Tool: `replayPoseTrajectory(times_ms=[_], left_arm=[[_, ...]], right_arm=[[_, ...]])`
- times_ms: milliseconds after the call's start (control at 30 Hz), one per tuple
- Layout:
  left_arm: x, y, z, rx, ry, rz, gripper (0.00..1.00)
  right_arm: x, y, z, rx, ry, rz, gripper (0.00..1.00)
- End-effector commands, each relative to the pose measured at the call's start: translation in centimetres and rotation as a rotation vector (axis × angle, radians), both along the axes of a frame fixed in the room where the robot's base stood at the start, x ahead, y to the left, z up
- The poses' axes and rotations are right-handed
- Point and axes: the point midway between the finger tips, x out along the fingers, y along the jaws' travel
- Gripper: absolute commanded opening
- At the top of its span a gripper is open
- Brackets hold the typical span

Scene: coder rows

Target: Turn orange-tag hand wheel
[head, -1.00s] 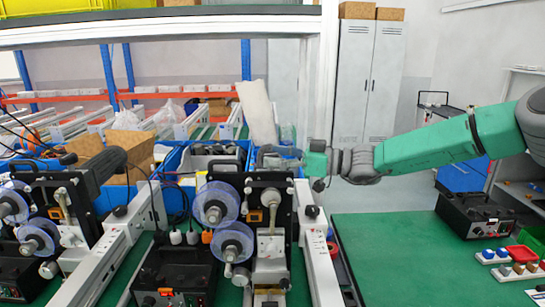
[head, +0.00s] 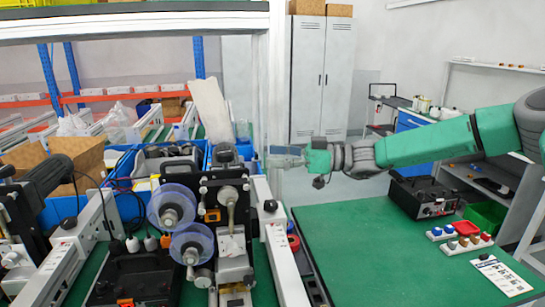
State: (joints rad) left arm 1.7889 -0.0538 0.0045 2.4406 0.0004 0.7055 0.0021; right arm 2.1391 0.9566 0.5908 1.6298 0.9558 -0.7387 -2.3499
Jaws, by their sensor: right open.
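A machine with a black upright plate (head: 205,190) stands left of centre. An orange tag (head: 212,215) shows on that plate, beside a grey lever-like part (head: 228,197). Two clear bluish discs with grey hubs, an upper disc (head: 172,206) and a lower disc (head: 192,243), sit on its left side. I cannot tell which part is the tagged hand wheel. My right gripper (head: 275,157) is open and empty, pointing left, up and to the right of the machine and apart from it in the picture. My left gripper is not in view.
A white rail (head: 284,262) runs along the machine's right side. Blue bins (head: 190,160) stand behind it. A white post (head: 269,100) rises behind my gripper.

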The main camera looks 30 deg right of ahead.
Motion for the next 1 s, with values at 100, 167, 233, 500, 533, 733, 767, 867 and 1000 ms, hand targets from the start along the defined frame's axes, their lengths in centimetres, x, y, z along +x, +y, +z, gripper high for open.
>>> replayPoseTrajectory(times_ms=[100, 167, 233, 500, 533, 733, 767, 867, 1000], left_arm=[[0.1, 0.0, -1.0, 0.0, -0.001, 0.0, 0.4], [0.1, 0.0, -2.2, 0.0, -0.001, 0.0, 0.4], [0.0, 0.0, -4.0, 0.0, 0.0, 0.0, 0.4], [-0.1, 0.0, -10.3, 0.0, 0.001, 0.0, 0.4], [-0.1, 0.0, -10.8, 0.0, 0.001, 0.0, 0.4], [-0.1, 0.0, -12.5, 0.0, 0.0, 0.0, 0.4], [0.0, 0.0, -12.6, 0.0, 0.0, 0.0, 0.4], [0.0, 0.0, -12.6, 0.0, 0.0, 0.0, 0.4], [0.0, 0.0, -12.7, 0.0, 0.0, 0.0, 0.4]], right_arm=[[-0.6, 0.5, -1.3, -0.027, 0.038, 0.004, 0.58], [-1.2, 1.2, -2.7, -0.063, 0.088, 0.0, 0.58], [-2.1, 2.1, -4.8, -0.122, 0.153, -0.026, 0.58], [-3.9, 3.3, -5.6, -0.177, 0.15, -0.322, 0.58], [-4.0, 3.3, -5.0, -0.158, 0.131, -0.352, 0.58], [-5.3, 3.5, -1.2, -0.03, 0.018, -0.457, 0.58], [-5.4, 3.6, -0.9, -0.018, 0.007, -0.463, 0.58], [-5.1, 3.7, -0.3, -0.001, -0.005, -0.472, 0.58], [-3.5, 4.7, -0.4, -0.002, -0.002, -0.471, 0.58]])
